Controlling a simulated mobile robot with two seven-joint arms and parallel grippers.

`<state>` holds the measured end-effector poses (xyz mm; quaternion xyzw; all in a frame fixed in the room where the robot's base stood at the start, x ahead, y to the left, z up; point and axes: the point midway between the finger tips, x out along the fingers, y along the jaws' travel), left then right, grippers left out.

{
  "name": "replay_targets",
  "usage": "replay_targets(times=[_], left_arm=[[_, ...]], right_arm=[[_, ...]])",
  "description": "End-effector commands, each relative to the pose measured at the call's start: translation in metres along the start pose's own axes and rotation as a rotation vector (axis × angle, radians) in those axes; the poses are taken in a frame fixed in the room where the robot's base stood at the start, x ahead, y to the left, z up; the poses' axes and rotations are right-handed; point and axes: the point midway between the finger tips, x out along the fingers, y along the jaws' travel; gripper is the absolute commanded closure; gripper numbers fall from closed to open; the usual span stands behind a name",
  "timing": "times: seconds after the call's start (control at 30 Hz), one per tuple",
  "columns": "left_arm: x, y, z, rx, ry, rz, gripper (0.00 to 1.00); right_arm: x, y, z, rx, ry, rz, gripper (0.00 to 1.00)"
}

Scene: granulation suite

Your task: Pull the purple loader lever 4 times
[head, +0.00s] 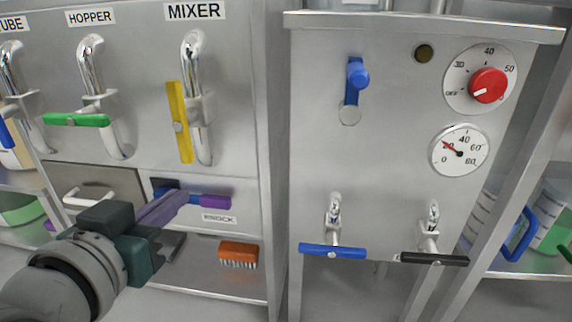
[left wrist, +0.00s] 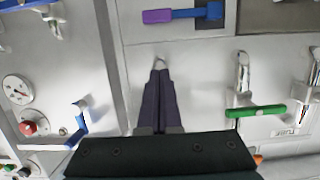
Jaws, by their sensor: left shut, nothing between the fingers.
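The purple-gripped lever (head: 215,201) has a blue arm and lies roughly level on the left cabinet's front panel. A label under it seems to read KNOCK. It also shows at the top of the left wrist view (left wrist: 157,16), purple end to the left, blue arm running to a dark blue slot. My left gripper (head: 184,196) is shut and empty, its dark fingers pointing at the panel by the lever. In the head view the fingers cover part of its blue arm. In the left wrist view the fingertips (left wrist: 160,66) appear apart from the lever. My right gripper is not in view.
Above are pipes with a green handle (head: 76,120) and a yellow handle (head: 179,122). An orange brush (head: 238,255) lies on the shelf below. The right panel has a blue lever (head: 357,74), a red knob (head: 487,85), a gauge (head: 460,151), and taps with blue (head: 332,251) and black handles (head: 434,259).

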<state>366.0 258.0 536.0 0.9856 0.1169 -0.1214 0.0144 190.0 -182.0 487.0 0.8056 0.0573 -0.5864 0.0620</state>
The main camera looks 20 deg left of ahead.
Motion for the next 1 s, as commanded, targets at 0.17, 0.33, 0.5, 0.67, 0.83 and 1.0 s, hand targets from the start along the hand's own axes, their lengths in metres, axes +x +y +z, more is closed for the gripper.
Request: replay_targets(times=[0.17,0.33,0.5,0.67,0.83,1.0], left_arm=[[0.015,0.000,0.002,0.000,0.005,0.001,1.00],[0.049,0.000,0.005,0.000,0.006,0.000,1.00],[0.086,0.000,0.006,0.000,0.006,0.000,1.00],[0.105,0.000,0.021,0.000,-0.002,0.000,1.00],[0.109,0.000,0.036,0.000,-0.001,-0.001,1.00],[0.110,0.000,0.040,0.000,-0.001,-0.001,1.00]], right_arm=[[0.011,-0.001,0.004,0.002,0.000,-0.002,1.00],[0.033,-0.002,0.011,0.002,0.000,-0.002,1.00],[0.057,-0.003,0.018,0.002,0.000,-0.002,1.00],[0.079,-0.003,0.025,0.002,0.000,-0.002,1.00],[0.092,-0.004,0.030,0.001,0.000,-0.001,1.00],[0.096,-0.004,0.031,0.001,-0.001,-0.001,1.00]])
